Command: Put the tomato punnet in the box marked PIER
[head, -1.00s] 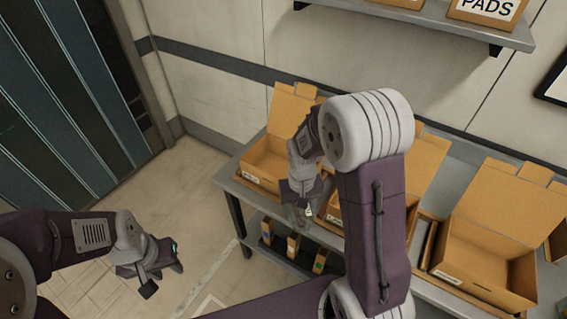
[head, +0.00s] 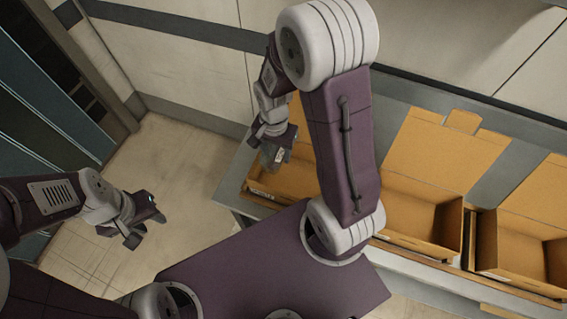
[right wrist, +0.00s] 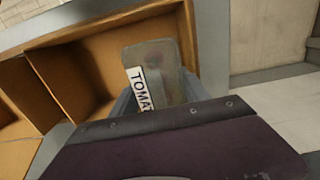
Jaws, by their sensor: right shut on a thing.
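The tomato punnet (right wrist: 165,62) is a greyish see-through pack with a white label reading "TOMA", the rest hidden. My right gripper (head: 275,150) is shut on it; the punnet shows small and partly hidden in the head view. It is over or near the leftmost open cardboard box (head: 262,193); in the right wrist view it overlaps that box's interior and edge (right wrist: 100,28). I cannot tell its height above the box. No box marking is readable now, so I cannot tell which says PIER. My left gripper (head: 143,226) is open and empty, over the floor.
A middle open box (head: 418,243) and a right open box (head: 515,272) stand along the grey bench with lids raised. The wall is close behind them. Bare floor (head: 175,165) lies left of the bench.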

